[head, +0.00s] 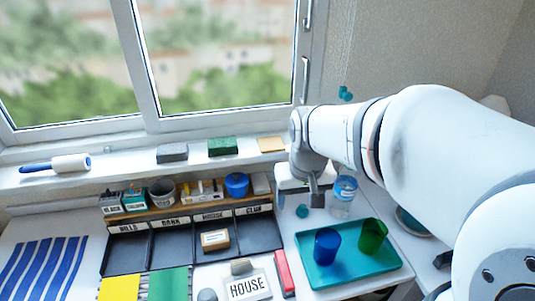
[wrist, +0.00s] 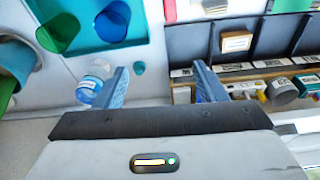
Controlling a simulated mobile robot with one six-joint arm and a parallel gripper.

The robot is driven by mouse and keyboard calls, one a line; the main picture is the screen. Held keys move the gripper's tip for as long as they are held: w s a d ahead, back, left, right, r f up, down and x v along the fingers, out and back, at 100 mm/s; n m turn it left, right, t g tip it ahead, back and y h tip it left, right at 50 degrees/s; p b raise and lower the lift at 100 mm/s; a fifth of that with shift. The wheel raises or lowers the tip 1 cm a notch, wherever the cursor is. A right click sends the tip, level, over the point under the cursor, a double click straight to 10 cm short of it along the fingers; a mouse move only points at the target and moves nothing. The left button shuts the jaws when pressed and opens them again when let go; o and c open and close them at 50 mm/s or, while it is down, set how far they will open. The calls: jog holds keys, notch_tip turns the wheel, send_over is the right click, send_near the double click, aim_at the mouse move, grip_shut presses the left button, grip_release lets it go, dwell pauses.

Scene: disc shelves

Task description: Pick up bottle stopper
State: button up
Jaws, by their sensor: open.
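A small teal round piece, likely the bottle stopper (head: 302,211), lies on the white tabletop between the black compartment tray and the clear bottle. In the wrist view the stopper (wrist: 138,68) shows just beyond the tip of the left finger, toward the inner side of the gap. My gripper (head: 316,194) hangs pointing down above the table, close to the stopper. In the wrist view my gripper (wrist: 160,78) is open, with nothing between its fingers. The clear bottle (head: 343,197) with a blue label stands to the right; in the wrist view it (wrist: 92,84) is beside the left finger.
A teal tray (head: 350,277) with a blue cup (head: 326,247) and a green cup (head: 373,236) is in front. The black compartment tray (head: 140,255) stands left, with small items on the ledge behind it. A red-topped item (head: 284,272) and a HOUSE sign (head: 247,288) lie nearby.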

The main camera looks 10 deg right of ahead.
jog(key=w+d+f+m+g+b, duration=0.15)
jog(key=w+d+f, duration=0.25)
jog(key=w+f, duration=0.45)
jog(key=b, duration=0.3)
send_over(303, 206)
jog(key=shift+m+g, duration=0.25)
notch_tip(303, 206, down, 11)
jog(key=shift+w+d+f, duration=0.1)
jog(key=shift+w+d, duration=0.05)
jog(key=shift+d+f, duration=0.1)
jog(key=shift+f, duration=0.3)
jog(key=f, duration=0.7)
jog(key=shift+a+f, duration=0.1)
jog(key=shift+a, duration=0.15)
jog(key=c, duration=1.1)
